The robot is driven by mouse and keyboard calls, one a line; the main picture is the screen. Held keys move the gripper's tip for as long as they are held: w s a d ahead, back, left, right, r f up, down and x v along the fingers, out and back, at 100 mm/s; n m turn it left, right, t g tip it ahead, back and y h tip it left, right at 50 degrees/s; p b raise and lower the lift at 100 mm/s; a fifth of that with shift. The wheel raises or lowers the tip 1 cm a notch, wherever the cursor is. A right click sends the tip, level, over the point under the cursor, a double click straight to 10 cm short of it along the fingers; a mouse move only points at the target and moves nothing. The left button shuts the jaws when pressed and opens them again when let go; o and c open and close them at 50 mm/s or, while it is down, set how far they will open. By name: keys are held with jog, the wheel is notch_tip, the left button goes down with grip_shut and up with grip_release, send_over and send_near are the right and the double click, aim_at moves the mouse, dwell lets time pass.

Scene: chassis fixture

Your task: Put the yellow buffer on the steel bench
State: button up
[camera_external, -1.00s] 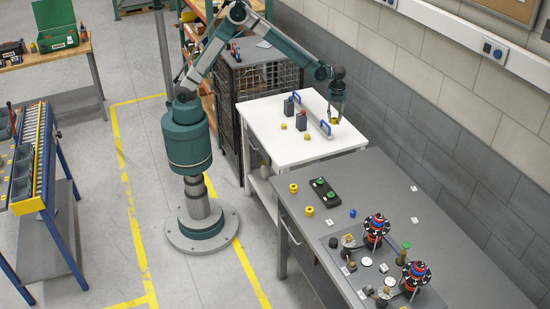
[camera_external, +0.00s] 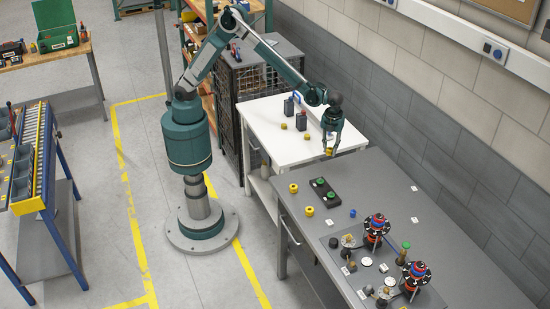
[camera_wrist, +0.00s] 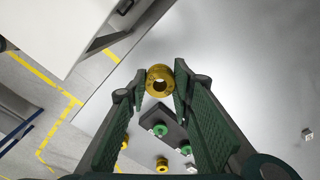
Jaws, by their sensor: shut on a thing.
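Two more yellow buffers stand on the bench's left end, one (camera_external: 294,188) behind the other (camera_external: 309,211). Two smaller yellow pieces (camera_external: 284,126) (camera_external: 307,136) sit on the white table (camera_external: 265,122).
A black block with green-topped parts (camera_external: 324,190) lies beside the bench's buffers. A blue part (camera_external: 352,213) and a plate (camera_external: 350,285) crowded with fittings and two red-and-black units stand farther right. The bench's back right is mostly clear. Dark blocks (camera_external: 301,120) stand on the white table.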

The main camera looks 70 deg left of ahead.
jog(key=shift+m, duration=0.8)
jog(key=s+d, duration=0.3)
jog(key=s, duration=0.1)
jog(key=s+d, duration=0.7)
jog(key=s, duration=0.1)
jog(key=shift+s+d+r, duration=0.15)
jog(key=shift+s+d, duration=0.15)
jog(key=shift+s, duration=0.1)
jog(key=m, duration=0.1)
send_over(301, 202)
jog(key=shift+r, duration=0.15)
jog(key=shift+f, duration=3.15)
jog(key=shift+w+f, duration=0.1)
jog(key=shift+f, duration=1.75)
jog(key=shift+f, duration=0.15)
